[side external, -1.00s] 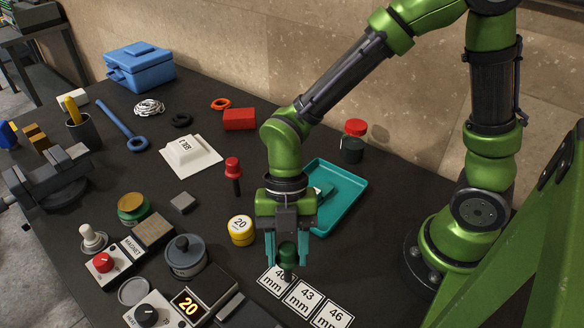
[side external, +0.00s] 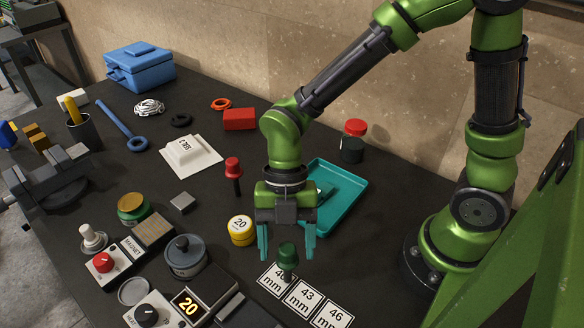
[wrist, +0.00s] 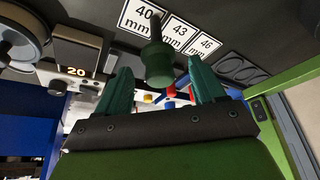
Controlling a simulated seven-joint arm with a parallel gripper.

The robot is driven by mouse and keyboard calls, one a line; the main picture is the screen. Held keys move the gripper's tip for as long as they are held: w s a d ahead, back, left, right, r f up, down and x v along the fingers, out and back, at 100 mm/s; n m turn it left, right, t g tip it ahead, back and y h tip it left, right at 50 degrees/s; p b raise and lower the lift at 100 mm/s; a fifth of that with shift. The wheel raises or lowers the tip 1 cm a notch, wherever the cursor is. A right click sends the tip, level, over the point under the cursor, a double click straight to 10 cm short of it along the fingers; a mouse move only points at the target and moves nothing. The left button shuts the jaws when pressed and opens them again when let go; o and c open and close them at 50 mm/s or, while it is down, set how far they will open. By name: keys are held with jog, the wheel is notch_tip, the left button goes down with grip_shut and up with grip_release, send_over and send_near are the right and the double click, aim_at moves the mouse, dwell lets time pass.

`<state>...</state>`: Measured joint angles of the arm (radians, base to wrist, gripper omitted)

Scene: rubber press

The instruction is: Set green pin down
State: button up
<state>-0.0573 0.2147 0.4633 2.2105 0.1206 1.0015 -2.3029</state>
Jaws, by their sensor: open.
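The green pin (side external: 288,257) stands upright on the 40 mm card (side external: 274,281), the leftmost of a row of three. In the wrist view the green pin (wrist: 157,62) shows just beyond my fingertips, over the lower right part of the 40 mm card (wrist: 141,18). My gripper (side external: 287,255) is open and empty, its two teal fingers spread wide above and behind the pin. In the wrist view my gripper (wrist: 160,75) has one finger to each side of the pin, with a gap on both sides.
The 43 mm card (side external: 303,298) and 46 mm card (side external: 331,315) continue the row. A teal tray (side external: 349,210) lies behind my gripper. A red-topped pin (side external: 233,175) stands further back.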

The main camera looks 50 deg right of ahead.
jog(key=v, duration=1)
jog(key=s+d+r+m+t, duration=0.1)
jog(key=d+r+m+t, duration=0.2)
jog(key=m, duration=1.2)
jog(key=s+d+r+m+t+h, duration=0.1)
jog(key=d+r+m+t, duration=0.2)
jog(key=d+m+t, duration=0.4)
jog(key=d+m, duration=0.4)
jog(key=m, duration=0.4)
jog(key=shift+d+r, duration=0.15)
jog(key=shift+r, duration=0.05)
